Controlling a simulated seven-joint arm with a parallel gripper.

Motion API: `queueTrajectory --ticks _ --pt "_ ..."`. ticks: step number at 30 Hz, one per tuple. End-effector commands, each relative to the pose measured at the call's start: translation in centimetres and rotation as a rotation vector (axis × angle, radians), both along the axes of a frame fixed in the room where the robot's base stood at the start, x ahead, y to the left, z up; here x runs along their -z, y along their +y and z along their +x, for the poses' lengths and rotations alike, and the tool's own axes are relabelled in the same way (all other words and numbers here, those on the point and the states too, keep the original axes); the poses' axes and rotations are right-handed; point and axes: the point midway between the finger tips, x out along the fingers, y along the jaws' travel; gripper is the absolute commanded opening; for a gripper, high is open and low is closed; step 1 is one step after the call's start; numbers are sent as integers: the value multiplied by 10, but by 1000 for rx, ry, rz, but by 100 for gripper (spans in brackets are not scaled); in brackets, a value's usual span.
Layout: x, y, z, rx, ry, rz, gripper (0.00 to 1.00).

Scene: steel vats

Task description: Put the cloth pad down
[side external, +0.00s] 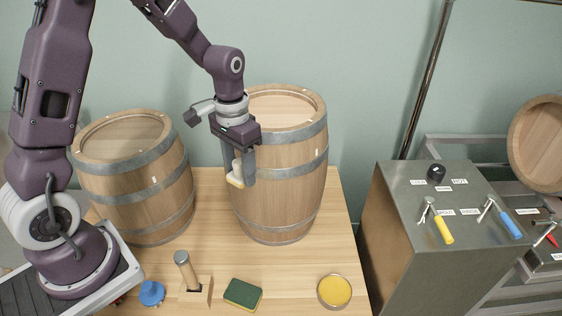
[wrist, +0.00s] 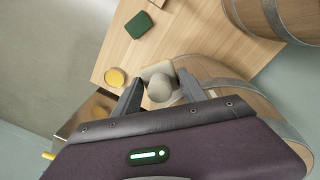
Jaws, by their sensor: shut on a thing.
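My gripper (side external: 239,172) is shut on the cloth pad (side external: 235,180), a pale cream pad with a rounded grey-beige grip. The pad hangs below the fingers, in front of the right barrel (side external: 283,190) and above the wooden table (side external: 210,225). In the wrist view the pad's grip (wrist: 159,87) sits between the two fingers, and part of its flat pale base shows beyond it. Nothing is visible under the pad in contact with it. I cannot tell whether the pad touches the barrel's side.
A second barrel (side external: 135,180) stands left. Along the table front are a blue knob (side external: 152,293), a metal cylinder on a wooden block (side external: 187,270), a green sponge (side external: 243,294) and a yellow tin (side external: 334,291). Table between sponge and tin is clear.

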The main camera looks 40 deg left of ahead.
Motion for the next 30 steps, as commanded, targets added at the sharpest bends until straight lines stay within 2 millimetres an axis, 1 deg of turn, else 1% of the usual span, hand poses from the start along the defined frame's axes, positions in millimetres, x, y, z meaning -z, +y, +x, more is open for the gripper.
queueTrajectory --ticks 5,8,10,11,12,14,15,17,18,19,21,24,29,30 --pt "2 -3 1 -3 1 0 4" --pt "15 -20 8 -26 4 1 4" --pt "31 -42 16 -60 6 3 4" --pt "40 -52 20 -83 6 5 4" --pt "54 -68 25 -118 8 7 4" --pt "77 -91 31 -182 7 10 4" --pt "95 -107 32 -233 8 12 4" --pt "124 -128 33 -313 9 15 3" --pt "144 -140 31 -369 8 16 3" --pt "159 -147 28 -409 9 17 3" --pt "189 -159 20 -497 9 17 3" --pt "223 -167 8 -590 11 15 3" --pt "252 -169 -3 -649 8 14 3" --pt "263 -169 -4 -653 9 14 3"
